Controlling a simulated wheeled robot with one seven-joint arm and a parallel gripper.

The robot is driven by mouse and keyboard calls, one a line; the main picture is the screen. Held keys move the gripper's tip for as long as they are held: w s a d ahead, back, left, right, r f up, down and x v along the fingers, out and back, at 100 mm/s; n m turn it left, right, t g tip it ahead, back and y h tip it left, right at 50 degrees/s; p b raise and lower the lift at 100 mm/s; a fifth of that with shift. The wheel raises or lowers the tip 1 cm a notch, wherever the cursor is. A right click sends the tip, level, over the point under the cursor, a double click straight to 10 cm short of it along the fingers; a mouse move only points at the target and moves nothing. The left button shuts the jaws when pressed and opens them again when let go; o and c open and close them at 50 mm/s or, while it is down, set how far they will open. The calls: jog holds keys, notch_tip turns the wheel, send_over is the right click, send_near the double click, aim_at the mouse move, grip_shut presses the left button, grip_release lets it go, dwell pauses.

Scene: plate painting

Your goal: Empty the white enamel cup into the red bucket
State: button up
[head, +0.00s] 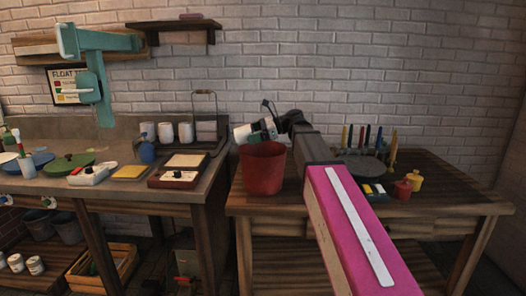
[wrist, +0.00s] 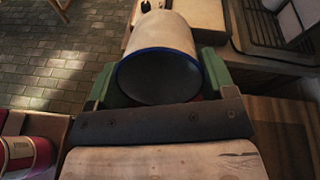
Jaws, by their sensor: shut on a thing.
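The white enamel cup (head: 241,133) is in my gripper (head: 258,130), just above the left part of the red bucket's rim in the head view. In the wrist view the cup (wrist: 165,38) sits between the two green fingers of my gripper (wrist: 160,75). Its blue-rimmed mouth faces the camera and the inside is dark; I cannot make out any contents. The cup looks tipped well over onto its side. The red bucket (head: 262,170) stands upright at the left end of the right-hand wooden table; its inside is mostly hidden.
The left bench (head: 215,185) holds several white cups (head: 166,133), a wire rack (head: 206,130), a blue bottle (head: 147,150) and a boxed tray (head: 178,172). Right of my arm are upright brushes (head: 367,137), a red pot (head: 402,190) and a yellow pot (head: 414,180).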

jog(key=shift+d+f+y, duration=0.45)
jog(key=shift+d+y, duration=0.15)
jog(key=shift+d, duration=0.1)
jog(key=shift+d+y+p, duration=0.25)
jog(key=shift+y+p, duration=0.1)
jog(key=shift+y, duration=0.45)
dwell(0.3)
jog(key=shift+d+r+y, duration=0.15)
jog(key=shift+r+y, duration=0.35)
jog(key=shift+r, duration=0.2)
jog(key=shift+d+r+y+p, duration=0.3)
jog(key=shift+r+y, duration=0.4)
jog(key=shift+y, duration=0.3)
jog(key=f+h, duration=0.1)
jog(key=a+f+h, duration=0.1)
jog(key=h, duration=0.1)
jog(key=shift+a+f+h, duration=0.15)
jog(key=shift+f+h, duration=0.15)
jog(key=shift+f, duration=0.05)
